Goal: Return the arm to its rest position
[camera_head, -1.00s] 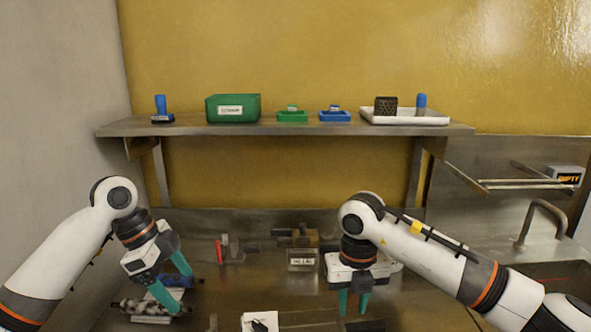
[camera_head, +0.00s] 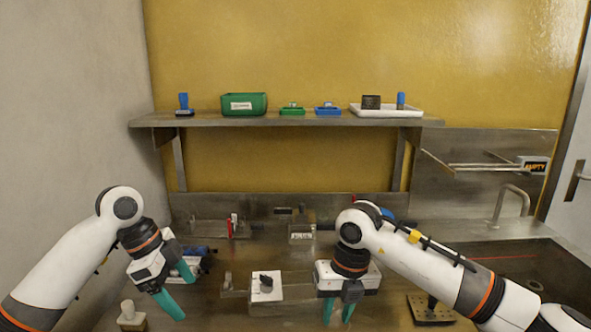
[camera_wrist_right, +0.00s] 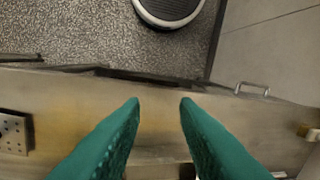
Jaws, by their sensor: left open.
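My left arm (camera_head: 62,258) comes in from the left, bent down at the wrist. Its gripper (camera_head: 179,290) is open, its teal fingers apart, over the left part of the counter. My right arm (camera_head: 425,258) reaches in from the right, also bent down. Its gripper (camera_head: 338,312) points down near the counter's front, right of a white block with a black knob (camera_head: 266,286). In the right wrist view the two teal fingers (camera_wrist_right: 160,105) are spread with nothing between them. Whether the left fingers touch anything cannot be told.
The steel counter (camera_head: 215,300) holds a small pale-knobbed piece (camera_head: 130,318), a labelled box (camera_head: 301,234) and a dark perforated plate (camera_head: 428,310). A shelf (camera_head: 290,122) with bins runs along the yellow wall. A sink (camera_head: 525,270) lies at right.

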